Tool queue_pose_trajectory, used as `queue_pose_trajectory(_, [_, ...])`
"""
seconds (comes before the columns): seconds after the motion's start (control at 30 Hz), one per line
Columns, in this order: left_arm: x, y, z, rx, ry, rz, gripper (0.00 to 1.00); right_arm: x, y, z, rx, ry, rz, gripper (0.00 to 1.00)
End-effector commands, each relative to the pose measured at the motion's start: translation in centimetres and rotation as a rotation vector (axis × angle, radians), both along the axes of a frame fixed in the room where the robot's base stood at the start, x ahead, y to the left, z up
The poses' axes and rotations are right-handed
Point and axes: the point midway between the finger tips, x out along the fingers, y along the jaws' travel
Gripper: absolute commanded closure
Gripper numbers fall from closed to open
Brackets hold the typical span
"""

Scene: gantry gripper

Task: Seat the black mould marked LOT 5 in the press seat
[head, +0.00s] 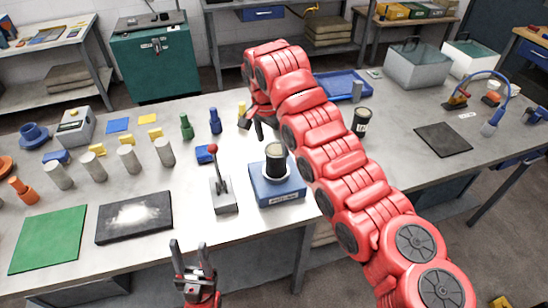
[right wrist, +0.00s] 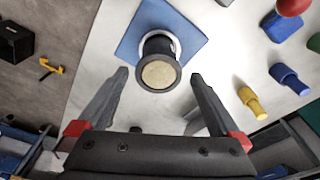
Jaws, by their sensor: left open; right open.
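A black cylindrical mould (head: 276,160) with a beige top stands in the white ring seat of the blue press base (head: 290,196). I cannot read a lot mark on it. The mould also shows in the right wrist view (right wrist: 158,73), within the white ring on the blue base (right wrist: 192,30). My right gripper (head: 260,128) is open and empty; its fingers point toward the mould, apart from it. A second black mould (head: 361,118) with a pale, unreadable label stands right of my right arm. My left gripper (head: 190,250) is open and empty before the table's front edge.
A lever with a red knob (head: 214,172) stands left of the press. A black mat (head: 443,139) lies at right. My right arm hides part of the table.

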Motion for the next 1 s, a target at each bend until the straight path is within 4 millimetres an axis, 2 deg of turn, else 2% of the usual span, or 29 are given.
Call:
queue_pose_trajectory(0.2, [0.0, 0.0, -1.0, 0.0, 0.0, 0.0, 0.5, -0.3, 0.3, 3.6, -0.003, -0.004, -0.002, 0.0])
queue_pose_trajectory(0.5, [0.0, 0.0, -1.1, 0.0, 0.0, 0.0, 0.5, -0.7, 0.6, 7.2, -0.001, -0.001, -0.001, 0.0])
queue_pose_trajectory(1.0, [0.0, 0.0, -1.1, 0.0, 0.0, 0.0, 0.5, -0.7, 0.6, 7.6, 0.0, 0.001, -0.002, 0.0])
